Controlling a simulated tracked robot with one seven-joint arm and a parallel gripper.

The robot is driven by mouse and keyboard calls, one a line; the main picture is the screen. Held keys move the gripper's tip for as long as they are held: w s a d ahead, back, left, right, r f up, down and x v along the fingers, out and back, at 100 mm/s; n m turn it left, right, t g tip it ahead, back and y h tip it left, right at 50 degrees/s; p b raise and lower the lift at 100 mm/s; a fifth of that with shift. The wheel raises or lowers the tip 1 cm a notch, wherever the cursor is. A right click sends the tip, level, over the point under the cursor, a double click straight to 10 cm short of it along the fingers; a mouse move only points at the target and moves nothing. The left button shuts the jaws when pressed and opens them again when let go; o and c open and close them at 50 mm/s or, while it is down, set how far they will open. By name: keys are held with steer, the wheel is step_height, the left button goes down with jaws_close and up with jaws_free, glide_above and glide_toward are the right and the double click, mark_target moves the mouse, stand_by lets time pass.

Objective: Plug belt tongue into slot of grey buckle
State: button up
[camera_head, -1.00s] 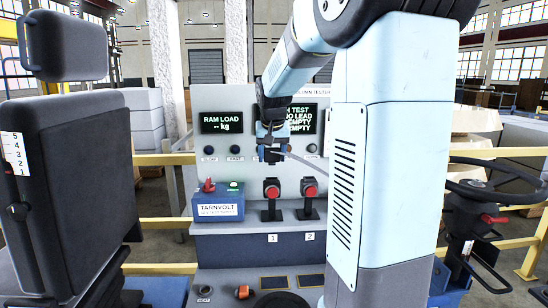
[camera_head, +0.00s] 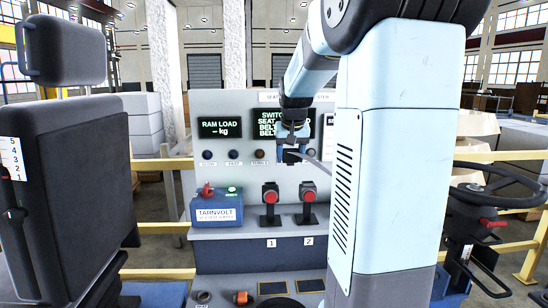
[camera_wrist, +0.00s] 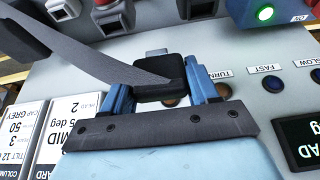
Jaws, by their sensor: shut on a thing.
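My gripper (camera_head: 292,152) is in front of the tester panel, above the two red-topped stalks. In the wrist view its blue fingers (camera_wrist: 163,90) are shut on the black body of the belt tongue (camera_wrist: 160,78). The tongue's short metal plate (camera_wrist: 157,53) sticks out beyond the fingers, free in the air. The grey belt strap (camera_wrist: 85,52) runs from the tongue to the upper left. Red-topped dark stalks labelled 1 (camera_head: 270,206) and 2 (camera_head: 308,206) stand on the ledge below my gripper. I cannot tell which part is the grey buckle.
A blue TARNVOLT box (camera_head: 216,208) with a red knob and a lit green light stands left of the stalks. A dark seat (camera_head: 75,180) is at the left and a steering wheel (camera_head: 500,180) at the right. The panel (camera_head: 240,105) is close behind my gripper.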

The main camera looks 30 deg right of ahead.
steer(key=s+d, duration=0.1)
steer(key=d, duration=0.2)
steer(key=s+d, duration=0.1)
steer(key=d, duration=0.1)
steer(key=shift+s+d+r, duration=0.1)
steer(key=shift+s+r, duration=0.1)
steer(key=shift+s, duration=0.1)
steer(key=shift+f, duration=0.1)
steer(key=shift+f, duration=2.8)
steer(key=shift+f, duration=0.45)
steer(key=o, duration=1.5)
steer(key=shift+r, duration=0.1)
steer(key=v, duration=1.3)
steer(key=shift+s+r, duration=0.15)
steer(key=shift+s, duration=0.1)
